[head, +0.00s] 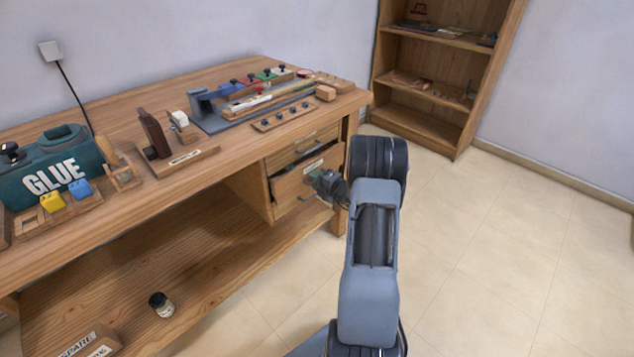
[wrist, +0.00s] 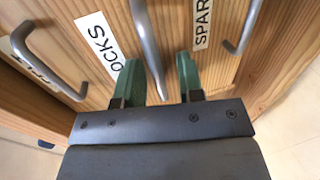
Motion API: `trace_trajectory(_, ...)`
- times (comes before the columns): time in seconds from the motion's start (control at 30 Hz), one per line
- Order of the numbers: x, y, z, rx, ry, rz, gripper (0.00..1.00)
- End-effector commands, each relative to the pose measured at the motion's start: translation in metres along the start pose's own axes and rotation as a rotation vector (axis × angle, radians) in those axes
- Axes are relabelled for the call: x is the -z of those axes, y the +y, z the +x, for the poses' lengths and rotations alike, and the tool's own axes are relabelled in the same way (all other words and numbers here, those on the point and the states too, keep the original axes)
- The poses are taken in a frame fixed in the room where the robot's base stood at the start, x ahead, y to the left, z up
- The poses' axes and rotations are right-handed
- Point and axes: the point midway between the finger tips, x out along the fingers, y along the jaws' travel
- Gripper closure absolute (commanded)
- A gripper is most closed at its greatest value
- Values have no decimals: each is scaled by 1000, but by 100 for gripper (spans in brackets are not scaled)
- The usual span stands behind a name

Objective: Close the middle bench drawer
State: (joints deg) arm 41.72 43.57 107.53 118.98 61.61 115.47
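The middle bench drawer (head: 290,184) sticks out a little from the wooden workbench, with a dark gap above its front. In the wrist view its metal bar handle (wrist: 147,42) runs between the two green fingers of my gripper (wrist: 158,78). The fingers are apart, one on each side of the handle, close to the drawer front. I cannot tell whether they touch it. In the head view my gripper (head: 328,184) is at the drawer front, partly hidden by my wrist. A white label ending in "OCKS" (wrist: 103,45) is beside the handle.
Another drawer handle (wrist: 45,65) is at the left and one labelled "SPAR" (wrist: 203,22) at the right. The bench top (head: 235,160) holds a glue box (head: 50,165) and several wooden fixtures. Open shelves (head: 435,80) stand behind. The floor at right is clear.

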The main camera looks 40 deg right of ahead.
Motion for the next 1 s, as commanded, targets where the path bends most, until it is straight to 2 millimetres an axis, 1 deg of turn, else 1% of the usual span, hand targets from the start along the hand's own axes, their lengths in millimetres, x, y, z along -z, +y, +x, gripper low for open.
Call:
trace_trajectory(0.17, 0, 0, 0, 0, 0, 0, 66)
trace_trajectory(0.5, 0, 0, 0, 0, 0, -1, 99)
trace_trajectory(0.53, 0, 0, 0, 0, 0, -1, 100)
trace_trajectory(0.9, 0, 0, 0, 0, 0, -1, 100)
trace_trajectory(0.97, 0, 2, 6, 0, 2, -2, 100)
trace_trajectory(1.0, 0, 4, 12, 0, 2, -3, 100)
